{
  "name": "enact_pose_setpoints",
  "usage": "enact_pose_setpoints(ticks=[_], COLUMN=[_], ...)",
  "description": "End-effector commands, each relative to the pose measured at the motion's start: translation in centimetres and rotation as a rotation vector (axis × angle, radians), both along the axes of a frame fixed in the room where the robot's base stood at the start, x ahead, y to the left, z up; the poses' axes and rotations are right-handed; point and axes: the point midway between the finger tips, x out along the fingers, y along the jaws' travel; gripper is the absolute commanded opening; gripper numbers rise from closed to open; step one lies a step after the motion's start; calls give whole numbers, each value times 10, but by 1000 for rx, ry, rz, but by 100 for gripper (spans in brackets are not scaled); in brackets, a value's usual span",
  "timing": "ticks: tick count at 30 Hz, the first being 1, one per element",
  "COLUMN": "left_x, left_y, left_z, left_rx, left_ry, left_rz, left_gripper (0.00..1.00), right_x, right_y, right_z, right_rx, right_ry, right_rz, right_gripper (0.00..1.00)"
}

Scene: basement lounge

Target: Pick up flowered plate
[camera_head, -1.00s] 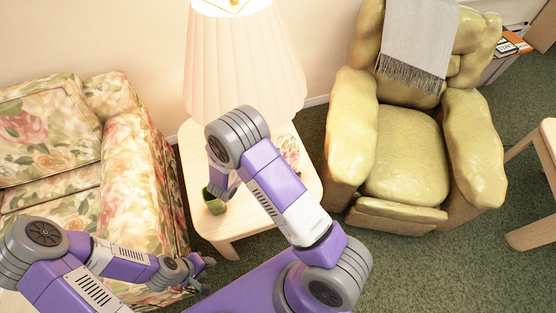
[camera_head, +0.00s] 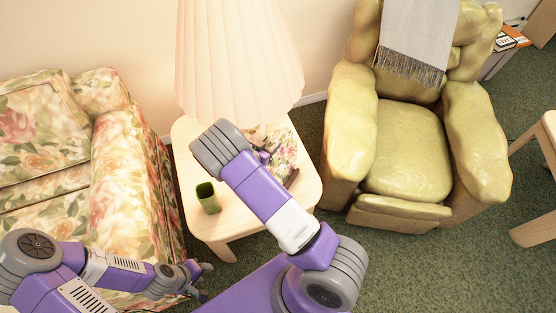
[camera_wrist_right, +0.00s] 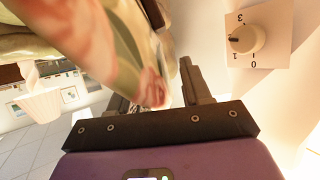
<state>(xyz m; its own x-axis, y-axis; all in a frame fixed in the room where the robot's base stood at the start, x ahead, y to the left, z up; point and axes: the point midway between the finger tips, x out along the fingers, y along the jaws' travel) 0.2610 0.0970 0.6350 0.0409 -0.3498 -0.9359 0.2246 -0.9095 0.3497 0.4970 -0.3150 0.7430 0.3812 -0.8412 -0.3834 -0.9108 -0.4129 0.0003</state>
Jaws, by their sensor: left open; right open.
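The flowered plate (camera_head: 284,152) stands tilted on the wooden side table (camera_head: 222,229), partly hidden by my right arm. In the right wrist view the plate (camera_wrist_right: 112,48) is large and blurred, with its lower edge between my open fingers. My right gripper (camera_head: 266,155) is beside the plate's left side in the head view. Its fingers also show in the right wrist view (camera_wrist_right: 155,95); whether they touch the plate I cannot tell. My left gripper (camera_head: 204,281) is open and empty, low in front of the flowered sofa.
A green cup (camera_head: 208,197) stands on the table's left part. A large pleated lamp (camera_head: 240,60) rises at its back. The flowered sofa (camera_head: 125,190) is on the left, a green armchair (camera_head: 405,150) on the right. A dial (camera_wrist_right: 246,39) shows in the wrist view.

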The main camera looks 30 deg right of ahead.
Motion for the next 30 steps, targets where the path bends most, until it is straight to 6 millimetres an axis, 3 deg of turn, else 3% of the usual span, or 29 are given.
enact_pose_setpoints(ticks=[6,15,30], left_x=[0,0,0], left_y=[0,0,0], left_z=[0,0,0], left_rx=[0,0,0], left_ry=[0,0,0], left_rz=[0,0,0], left_gripper=[43,43,43], right_x=[1,1,1], right_y=[0,0,1], right_z=[0,0,0], right_rx=[0,0,3], right_ry=[-1,-1,-2], right_rz=[2,2,3], right_gripper=[47,1,0])
